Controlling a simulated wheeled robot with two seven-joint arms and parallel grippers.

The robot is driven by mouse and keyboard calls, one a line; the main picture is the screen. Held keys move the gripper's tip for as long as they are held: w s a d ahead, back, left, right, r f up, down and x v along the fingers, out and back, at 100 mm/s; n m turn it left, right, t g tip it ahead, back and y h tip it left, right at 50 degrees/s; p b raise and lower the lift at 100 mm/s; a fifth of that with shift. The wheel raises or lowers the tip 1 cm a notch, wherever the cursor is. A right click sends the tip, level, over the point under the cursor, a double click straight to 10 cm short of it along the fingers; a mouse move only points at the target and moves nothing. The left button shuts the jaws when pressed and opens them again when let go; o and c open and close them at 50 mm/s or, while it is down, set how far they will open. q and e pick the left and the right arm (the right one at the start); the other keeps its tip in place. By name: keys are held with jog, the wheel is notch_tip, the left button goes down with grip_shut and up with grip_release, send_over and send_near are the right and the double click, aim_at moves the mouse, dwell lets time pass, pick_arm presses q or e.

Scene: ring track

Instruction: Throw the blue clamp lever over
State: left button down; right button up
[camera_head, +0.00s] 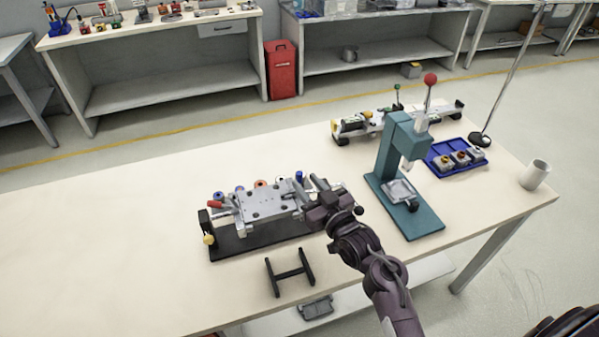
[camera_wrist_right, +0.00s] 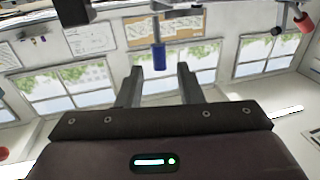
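The blue clamp lever (camera_head: 299,176) stands up at the right end of a grey metal fixture plate (camera_head: 268,204) on a black base. In the right wrist view its blue handle (camera_wrist_right: 159,57) lies between the lines of my two fingers, around the level of their tips. My right gripper (camera_head: 316,190) is beside the fixture's right end. In the wrist view its fingers (camera_wrist_right: 159,72) are apart with a gap on each side of the handle. The lever's lower part is hard to make out. My left gripper is not in view.
A black stand (camera_head: 289,272) lies in front of the fixture. A teal press (camera_head: 408,218) stands to the right, with a blue tray (camera_head: 436,166) and a white cup (camera_head: 534,174) beyond. A red-tipped handle (camera_head: 214,204) is at the fixture's left. The table's left side is clear.

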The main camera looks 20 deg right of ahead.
aim_at(301, 177)
jog(key=shift+p+x, duration=0.35)
jog(key=shift+x, duration=1.85)
grip_shut()
